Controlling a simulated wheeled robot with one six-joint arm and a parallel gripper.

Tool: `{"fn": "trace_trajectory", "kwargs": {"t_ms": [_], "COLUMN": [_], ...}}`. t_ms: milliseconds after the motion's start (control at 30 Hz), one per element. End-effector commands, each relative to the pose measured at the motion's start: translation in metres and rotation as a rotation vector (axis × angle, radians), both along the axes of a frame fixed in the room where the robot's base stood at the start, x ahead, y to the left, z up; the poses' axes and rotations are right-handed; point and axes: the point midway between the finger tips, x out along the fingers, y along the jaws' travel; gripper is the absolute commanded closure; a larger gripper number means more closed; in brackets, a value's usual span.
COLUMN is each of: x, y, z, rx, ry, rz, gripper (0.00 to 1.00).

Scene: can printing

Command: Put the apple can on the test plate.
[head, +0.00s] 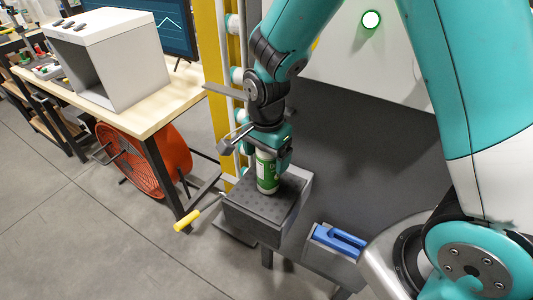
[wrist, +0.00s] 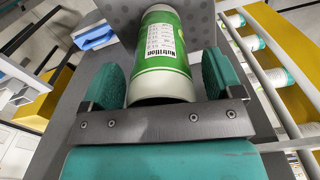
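A green and white can (head: 267,172) stands upright on the dark dotted top of a grey block, which looks like the test plate (head: 245,205). The wrist view shows the can's nutrition label (wrist: 163,50); no apple picture is visible. My gripper (head: 272,150) is at the can's upper part, from above. In the wrist view my gripper (wrist: 163,82) has one teal finger on each side of the can, with narrow gaps between them, so it looks open around the can. The dotted plate (wrist: 203,22) also shows behind the can there.
A blue-handled object (head: 340,240) lies in a grey holder right of the block. A yellow-handled lever (head: 187,220) sticks out at the left. A yellow post (head: 213,70) with white cans stands behind. A wooden table (head: 150,112) is at the left.

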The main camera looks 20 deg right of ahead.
Motion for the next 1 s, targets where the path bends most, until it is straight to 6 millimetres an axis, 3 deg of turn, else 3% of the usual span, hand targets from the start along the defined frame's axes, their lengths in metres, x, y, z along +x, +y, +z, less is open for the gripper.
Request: {"fn": "trace_trajectory", "kwargs": {"t_ms": [267,700,900,1000], "x": [0.001,0.001,-0.002,-0.017], "y": [0.000,0.000,0.001,0.004], "z": [0.012,0.102,0.122,0.131], "rx": [0.001,0.002,0.005,0.034], "ry": [-0.004,-0.006,-0.003,-0.012], "rz": [0.000,0.000,0.021,0.164], "gripper": [0.15,0.15,0.15,0.15]}}
